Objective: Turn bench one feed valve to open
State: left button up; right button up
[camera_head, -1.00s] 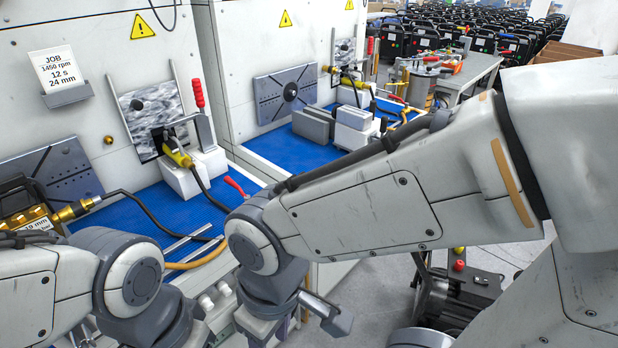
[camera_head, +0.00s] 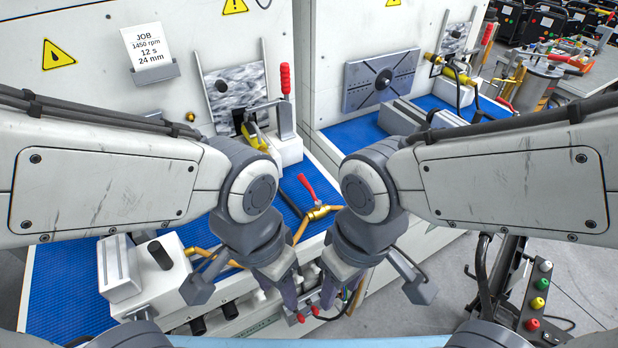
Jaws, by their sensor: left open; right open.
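A brass valve (camera_head: 319,212) with a red lever (camera_head: 307,187) sits at the front right edge of the left bench, with yellow-brown hose running from it. The lever slants up and to the left, across the line of the valve body. My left gripper (camera_head: 240,288) is open and empty, in front of the bench, left of and nearer than the valve. My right gripper (camera_head: 377,285) is open and empty, right of and nearer than the valve. Neither gripper appears to touch the valve. The wrists stand on either side of it and leave it visible between them.
The left bench has a blue mat (camera_head: 60,300), a clamp with a red handle (camera_head: 285,80), a white box with a black knob (camera_head: 160,255) and a job card (camera_head: 147,46). A second bench carries a slotted plate (camera_head: 382,80). A button unit (camera_head: 537,302) stands at lower right.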

aim_at(318, 203)
jog(key=k, duration=0.65)
jog(key=z, duration=0.65)
jog(key=i, duration=1.25)
jog(key=u, duration=0.5)
